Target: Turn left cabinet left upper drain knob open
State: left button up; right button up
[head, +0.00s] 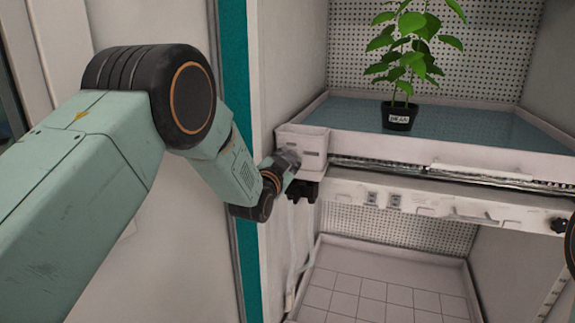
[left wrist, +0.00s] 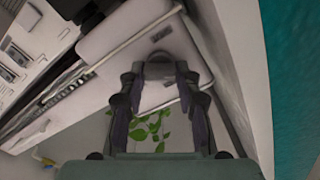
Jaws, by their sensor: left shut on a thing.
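The left upper drain knob (left wrist: 158,70) is a grey piece between my left fingertips in the left wrist view, largely covered by them. My left gripper (head: 300,188) also shows in the left wrist view (left wrist: 158,77), with its dark fingers on either side of the knob and closed on it. The knob's turn angle cannot be told. My right gripper is not visible.
A potted plant (head: 398,116) stands in the upper tray (head: 450,150). Another dark knob (head: 558,225) is on the right under the tray. Pale tubes (head: 293,250) hang below the box. The lower tray (head: 370,295) looks empty. A teal door edge (head: 236,80) runs beside my arm.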

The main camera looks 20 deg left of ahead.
pick_arm(q)
jog(key=m+b, duration=0.2)
jog(key=m, duration=0.4)
jog(key=shift+d+f, duration=0.15)
jog(key=m+b, duration=0.2)
jog(key=m, duration=0.3)
jog(key=shift+f, duration=0.1)
jog(key=shift+m, duration=0.5)
jog(key=o, duration=1.2)
jog(key=shift+c, duration=0.2)
jog(key=shift+s, duration=0.1)
jog(key=s, duration=1.2)
jog(key=shift+a, duration=0.2)
jog(key=shift+w, duration=0.1)
